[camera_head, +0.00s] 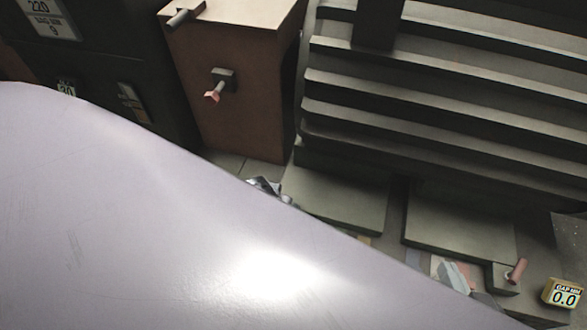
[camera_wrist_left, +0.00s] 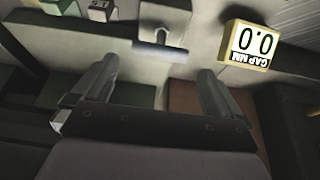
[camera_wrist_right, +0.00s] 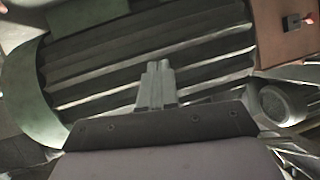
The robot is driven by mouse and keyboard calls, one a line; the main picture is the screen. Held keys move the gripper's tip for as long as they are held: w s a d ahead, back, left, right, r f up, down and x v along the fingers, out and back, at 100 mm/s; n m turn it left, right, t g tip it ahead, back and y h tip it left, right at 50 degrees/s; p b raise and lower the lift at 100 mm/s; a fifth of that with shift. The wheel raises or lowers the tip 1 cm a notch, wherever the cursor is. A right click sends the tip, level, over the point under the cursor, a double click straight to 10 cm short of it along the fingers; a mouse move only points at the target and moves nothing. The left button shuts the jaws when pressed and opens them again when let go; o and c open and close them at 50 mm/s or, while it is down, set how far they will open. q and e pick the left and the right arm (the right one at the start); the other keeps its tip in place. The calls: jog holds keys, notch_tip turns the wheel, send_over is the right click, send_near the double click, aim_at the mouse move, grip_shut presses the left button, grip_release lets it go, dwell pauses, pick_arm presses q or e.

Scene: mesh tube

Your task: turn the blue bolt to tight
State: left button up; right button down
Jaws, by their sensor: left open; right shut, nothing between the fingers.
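No bolt looks clearly blue in these views. In the left wrist view a grey T-shaped piece (camera_wrist_left: 160,50) stands out from a pale block, its colour too dull to tell. It lies ahead of my left gripper (camera_wrist_left: 158,70), which is open with the piece beyond and between its fingertips, apparently not touching. In the right wrist view my right gripper (camera_wrist_right: 157,68) is shut and empty, in front of dark ribs. In the head view a large pale arm surface hides the lower left, and only small bits of gripper metal show past its edge.
A white "GAP MM 0.0" sign (camera_head: 563,295) stands at lower right, also in the left wrist view (camera_wrist_left: 247,45). A pinkish pin (camera_head: 517,270) is left of it. A brown box (camera_head: 235,110) carries a pink-tipped pin (camera_head: 213,95). Dark ribs (camera_head: 440,90) fill the upper right.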

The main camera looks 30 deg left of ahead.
pick_arm(q)
jog(key=b+x, duration=0.3)
jog(key=x, duration=0.3)
jog(key=shift+b, duration=0.35)
jog(key=shift+w+f+b, duration=0.25)
jog(key=shift+f+b, duration=0.1)
jog(key=shift+f, duration=0.25)
pick_arm(e)
jog(key=shift+w+a+f+m+y, duration=0.15)
jog(key=shift+a+y, duration=0.25)
jog(key=shift+a, duration=0.2)
jog(key=shift+w+a+f+m+y, duration=0.1)
jog(key=shift+w+a+f+y, duration=0.1)
jog(key=shift+a+y, duration=0.3)
jog(key=shift+w+a+f+m+y, duration=0.15)
jog(key=shift+a+y, duration=0.15)
jog(key=shift+a, duration=0.35)
jog(key=shift+r, duration=0.1)
pick_arm(q)
jog(key=c, duration=0.8)
